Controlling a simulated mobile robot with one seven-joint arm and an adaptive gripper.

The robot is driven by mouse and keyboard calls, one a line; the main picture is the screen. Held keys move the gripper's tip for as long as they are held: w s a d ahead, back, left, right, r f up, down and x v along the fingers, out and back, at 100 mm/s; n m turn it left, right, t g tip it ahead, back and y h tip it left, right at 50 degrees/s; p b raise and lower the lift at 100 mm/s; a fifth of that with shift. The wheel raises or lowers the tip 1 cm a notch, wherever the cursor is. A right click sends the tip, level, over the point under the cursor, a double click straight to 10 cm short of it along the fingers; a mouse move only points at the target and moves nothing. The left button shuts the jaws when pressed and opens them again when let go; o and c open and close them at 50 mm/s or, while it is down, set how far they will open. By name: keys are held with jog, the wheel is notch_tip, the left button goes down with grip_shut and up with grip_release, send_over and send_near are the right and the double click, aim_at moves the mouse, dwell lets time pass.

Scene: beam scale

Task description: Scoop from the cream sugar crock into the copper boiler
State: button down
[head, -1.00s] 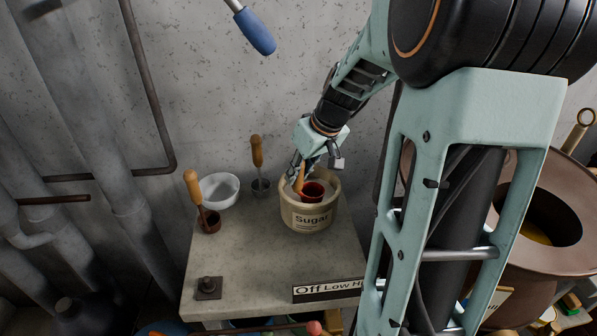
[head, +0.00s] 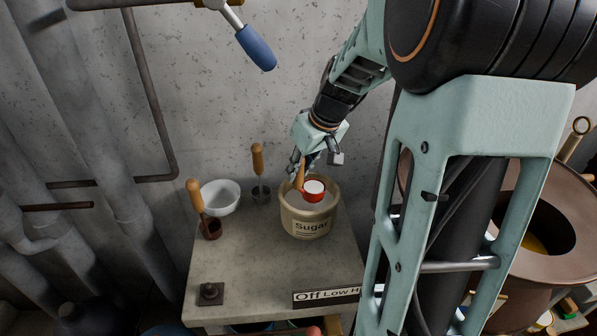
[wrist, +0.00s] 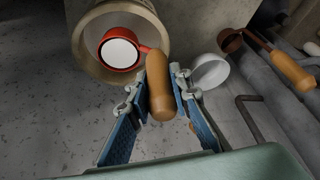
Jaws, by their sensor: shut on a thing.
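The cream sugar crock (head: 307,223), labelled "Sugar", stands on the concrete counter. My gripper (head: 304,172) is above its back rim, shut on the wooden handle of a red scoop (head: 314,197). In the wrist view the handle (wrist: 158,88) sits between the two blue finger pads, and the red scoop cup (wrist: 104,48) is over the mouth of the crock (wrist: 82,66). The cup is full of white sugar (wrist: 119,53) with a level-looking top. The copper boiler (head: 500,185) stands at the right, partly hidden behind my arm; its dark opening shows.
A blue-handled lever (head: 256,48) hangs above.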

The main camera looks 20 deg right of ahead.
jog(key=shift+h, duration=0.3)
jog(key=shift+r+p, duration=2.6)
jog(key=shift+r, duration=2)
